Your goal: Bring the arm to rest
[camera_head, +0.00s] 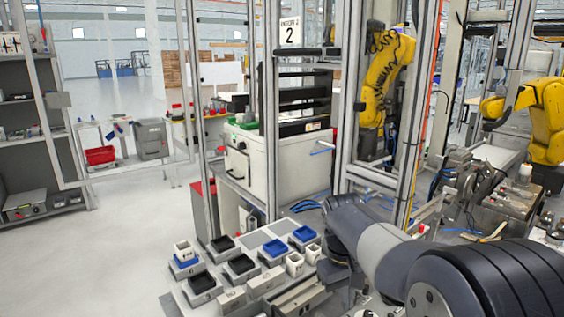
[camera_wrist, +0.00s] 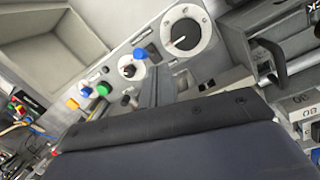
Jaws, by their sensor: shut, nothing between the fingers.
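My arm (camera_head: 385,250) reaches in from the lower right of the head view, with grey and dark links, and bends over the right end of a workbench. My gripper's fingers do not show in the head view. In the wrist view, a large dark, smooth body with a black edge fills the lower middle, likely part of my own arm. No fingertips can be made out there, and nothing held is in sight.
Small black trays (camera_head: 240,264) and blue trays (camera_head: 275,248) stand on the bench left of my arm. Aluminium posts (camera_head: 270,110) rise behind it. Yellow robot arms (camera_head: 385,75) stand beyond. A panel with dials (camera_wrist: 186,40) shows in the wrist view. Open floor (camera_head: 90,245) lies left.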

